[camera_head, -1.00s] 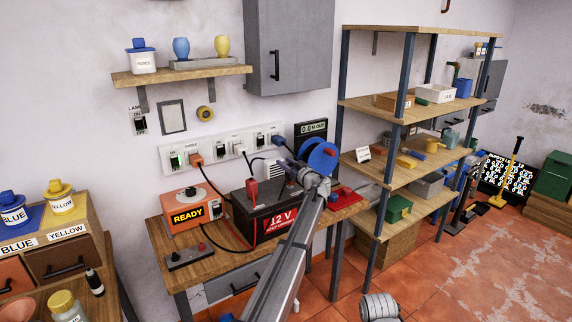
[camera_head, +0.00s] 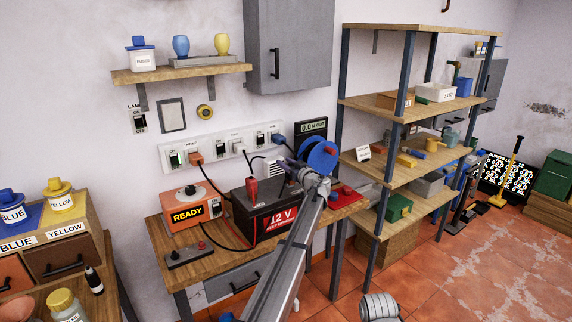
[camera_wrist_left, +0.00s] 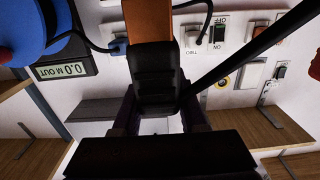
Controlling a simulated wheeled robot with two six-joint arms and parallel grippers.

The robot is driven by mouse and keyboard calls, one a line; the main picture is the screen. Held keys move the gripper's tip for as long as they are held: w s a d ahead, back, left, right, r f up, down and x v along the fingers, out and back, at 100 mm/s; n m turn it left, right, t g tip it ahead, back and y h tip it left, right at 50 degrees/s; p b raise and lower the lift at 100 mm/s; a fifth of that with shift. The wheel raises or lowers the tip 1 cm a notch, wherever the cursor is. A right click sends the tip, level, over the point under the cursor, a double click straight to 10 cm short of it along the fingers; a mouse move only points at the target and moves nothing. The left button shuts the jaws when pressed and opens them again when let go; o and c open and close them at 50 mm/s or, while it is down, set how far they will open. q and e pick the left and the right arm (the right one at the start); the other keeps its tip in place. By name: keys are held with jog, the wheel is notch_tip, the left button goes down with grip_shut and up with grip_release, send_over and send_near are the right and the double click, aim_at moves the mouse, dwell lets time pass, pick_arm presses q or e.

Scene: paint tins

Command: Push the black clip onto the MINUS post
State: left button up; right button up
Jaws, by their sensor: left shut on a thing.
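The battery (camera_head: 277,222), a black box marked 12 V, stands on the workbench. A red clip (camera_head: 252,190) sits upright on its left side. My left gripper (camera_head: 284,165) is over the battery's right side. In the left wrist view my gripper (camera_wrist_left: 158,122) is shut on the black clip (camera_wrist_left: 153,78), with an orange-brown part of it reaching to the top edge. A dark cable (camera_wrist_left: 247,52) runs off to the upper right there. I cannot see the MINUS post or tell whether the clip touches it. My right gripper is not in view.
An orange charger (camera_head: 187,213) reading READY stands left of the battery. A blue reel (camera_head: 322,157) and a meter (camera_head: 313,127) stand close to my left gripper. A wall socket strip (camera_head: 222,145) runs behind. A shelf rack (camera_head: 407,106) stands to the right.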

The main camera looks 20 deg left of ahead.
pick_arm(q)
jog(key=shift+f+b, duration=0.35)
jog(key=shift+f, duration=0.05)
dwell(0.4)
jog(key=o, duration=1.2)
jog(key=shift+s+d, duration=0.1)
jog(key=v, duration=0.7)
jog(key=shift+s+d, duration=0.2)
jog(key=shift+d, duration=0.05)
